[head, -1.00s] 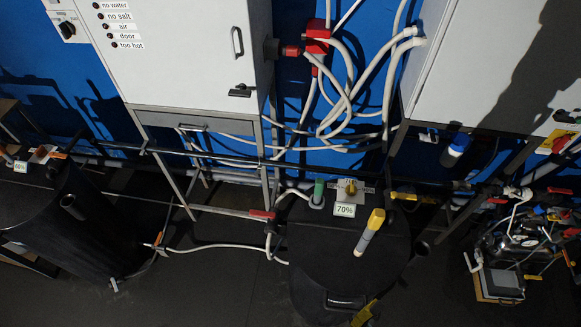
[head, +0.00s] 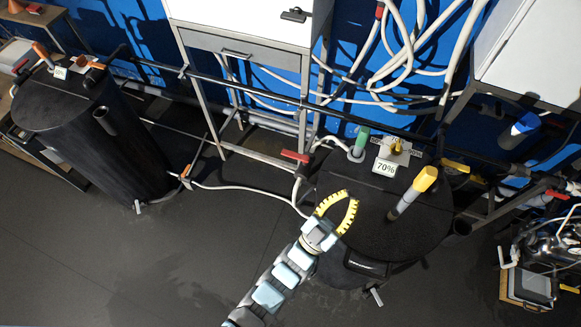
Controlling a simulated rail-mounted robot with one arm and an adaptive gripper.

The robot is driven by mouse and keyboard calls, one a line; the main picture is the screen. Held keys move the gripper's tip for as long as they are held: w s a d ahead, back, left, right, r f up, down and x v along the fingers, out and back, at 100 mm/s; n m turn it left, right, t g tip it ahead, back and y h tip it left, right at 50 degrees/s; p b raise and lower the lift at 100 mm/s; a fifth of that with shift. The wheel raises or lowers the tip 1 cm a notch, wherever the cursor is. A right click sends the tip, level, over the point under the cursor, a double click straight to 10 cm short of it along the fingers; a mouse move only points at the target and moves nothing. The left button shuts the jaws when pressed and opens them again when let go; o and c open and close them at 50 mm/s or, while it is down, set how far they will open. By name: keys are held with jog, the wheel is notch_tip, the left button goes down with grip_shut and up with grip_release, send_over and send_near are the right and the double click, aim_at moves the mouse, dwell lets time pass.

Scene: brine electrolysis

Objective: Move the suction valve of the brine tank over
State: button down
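The black tank (head: 335,187) with a "70%" tag (head: 385,167) stands right of centre in the head view. Fittings on and beside its top are a green-capped pipe (head: 360,143), a small yellow knob (head: 397,146) and a slanted stick with a yellow head (head: 413,191). A red lever valve (head: 295,157) sits on the white hose line at the tank's upper left. Which fitting is the suction valve cannot be told. My gripper (head: 348,196), with yellow-striped fingers, appears open and empty over the tank's left part. It is apart from the red lever.
A second black tank (head: 90,145) with a tag stands at the left. A dark rail (head: 250,95) and white hoses (head: 245,188) run behind and between the tanks. Pump equipment (head: 550,240) crowds the right edge. The floor at lower left is clear.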

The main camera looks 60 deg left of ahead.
jog(key=s+a+f+n+g+y+b, duration=0.3)
jog(key=s+a+f+g+b, duration=0.15)
jog(key=a+f, duration=0.55)
jog(key=n+g+y+b, duration=0.1)
jog(key=n+g+b, duration=0.25)
jog(key=g, duration=0.25)
send_near(295, 156)
jog(key=x, duration=0.7)
jog(key=shift+a+m+b, duration=0.35)
jog(key=shift+a, duration=0.1)
